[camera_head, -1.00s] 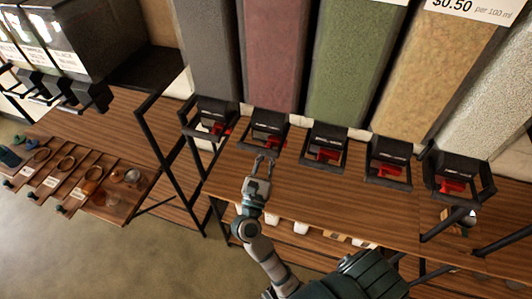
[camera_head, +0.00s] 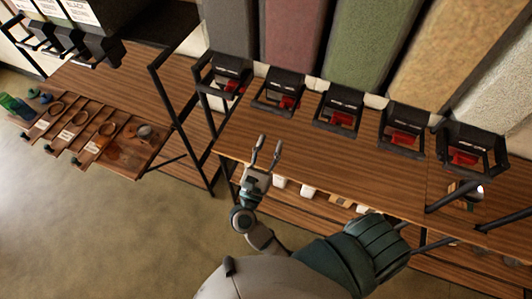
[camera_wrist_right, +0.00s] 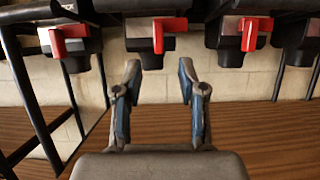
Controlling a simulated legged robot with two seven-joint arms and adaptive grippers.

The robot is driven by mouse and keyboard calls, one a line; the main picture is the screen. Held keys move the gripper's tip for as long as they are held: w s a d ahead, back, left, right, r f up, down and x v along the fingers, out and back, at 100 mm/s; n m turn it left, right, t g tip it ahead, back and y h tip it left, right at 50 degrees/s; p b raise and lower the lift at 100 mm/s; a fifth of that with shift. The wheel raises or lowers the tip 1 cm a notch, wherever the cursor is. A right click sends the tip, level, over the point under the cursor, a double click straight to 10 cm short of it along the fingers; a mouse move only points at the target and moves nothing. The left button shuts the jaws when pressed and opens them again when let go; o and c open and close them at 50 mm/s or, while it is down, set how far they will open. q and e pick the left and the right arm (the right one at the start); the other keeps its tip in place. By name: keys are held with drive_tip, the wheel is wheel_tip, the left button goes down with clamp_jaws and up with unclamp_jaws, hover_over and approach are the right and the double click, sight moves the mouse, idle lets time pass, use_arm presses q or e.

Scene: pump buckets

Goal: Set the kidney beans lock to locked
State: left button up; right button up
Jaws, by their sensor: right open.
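No label naming kidney beans can be read. The reddish-brown bin (camera_head: 291,30) looks like the kidney beans, and its black dispenser (camera_head: 277,92) has a red lever (camera_head: 288,102) at its front. Whether that lock is set cannot be told. My right gripper (camera_head: 270,143) is open and empty, in front of and below this dispenser, apart from it. In the right wrist view, my right gripper (camera_wrist_right: 160,70) has its two fingers spread, below a middle red lever (camera_wrist_right: 168,26). My left gripper is not in view.
Similar dispensers flank it, such as the grey bin's (camera_head: 222,73) and the green bin's (camera_head: 338,110). A wooden shelf (camera_head: 300,142) with black metal posts runs below them. A tray (camera_head: 130,158) with scoops lies left. Open floor (camera_head: 90,230) is at lower left.

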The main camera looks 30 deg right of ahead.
drive_tip(key=v, duration=0.3)
drive_tip(key=shift+d, duration=0.1)
idle(0.4)
